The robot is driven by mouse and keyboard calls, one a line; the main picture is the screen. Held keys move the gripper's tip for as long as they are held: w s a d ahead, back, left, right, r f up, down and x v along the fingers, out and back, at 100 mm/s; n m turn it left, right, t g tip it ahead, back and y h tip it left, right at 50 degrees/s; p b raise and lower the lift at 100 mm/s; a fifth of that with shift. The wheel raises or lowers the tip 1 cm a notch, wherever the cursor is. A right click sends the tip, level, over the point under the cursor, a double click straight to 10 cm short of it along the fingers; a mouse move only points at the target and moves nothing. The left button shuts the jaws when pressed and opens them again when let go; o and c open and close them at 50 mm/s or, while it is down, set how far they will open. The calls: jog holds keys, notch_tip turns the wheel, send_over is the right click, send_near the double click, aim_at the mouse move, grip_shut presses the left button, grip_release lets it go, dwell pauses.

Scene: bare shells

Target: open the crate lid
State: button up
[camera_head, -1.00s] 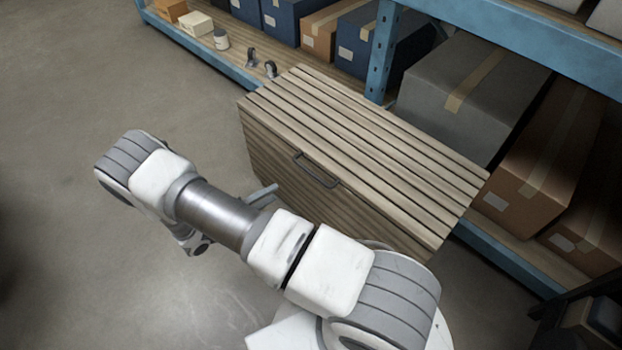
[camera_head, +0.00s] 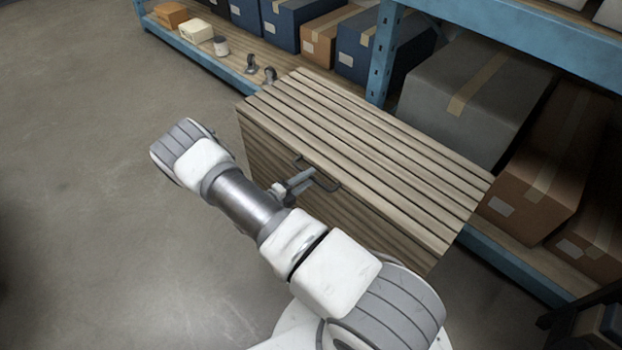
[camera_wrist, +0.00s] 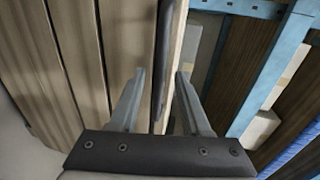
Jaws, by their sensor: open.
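The wooden crate (camera_head: 290,165) stands in front of the shelf, its slatted lid (camera_head: 370,150) lying flat and closed on top. A dark bar handle (camera_head: 325,180) sits at the lid's front edge. My gripper (camera_head: 305,182) is at the handle, coming from the front left; my arm partly covers the crate's front. In the wrist view my open gripper (camera_wrist: 159,75) has one finger on each side of the dark handle bar (camera_wrist: 159,100).
A blue-framed shelf (camera_head: 381,55) runs close behind the crate. It holds a large grey box (camera_head: 470,95), a brown carton (camera_head: 530,185) and several blue boxes. Two small casters (camera_head: 252,64) sit at the shelf's front edge. The floor (camera_head: 90,170) to the left is clear.

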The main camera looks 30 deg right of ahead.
jog(key=shift+x, duration=1.2)
grip_shut()
dwell(0.6)
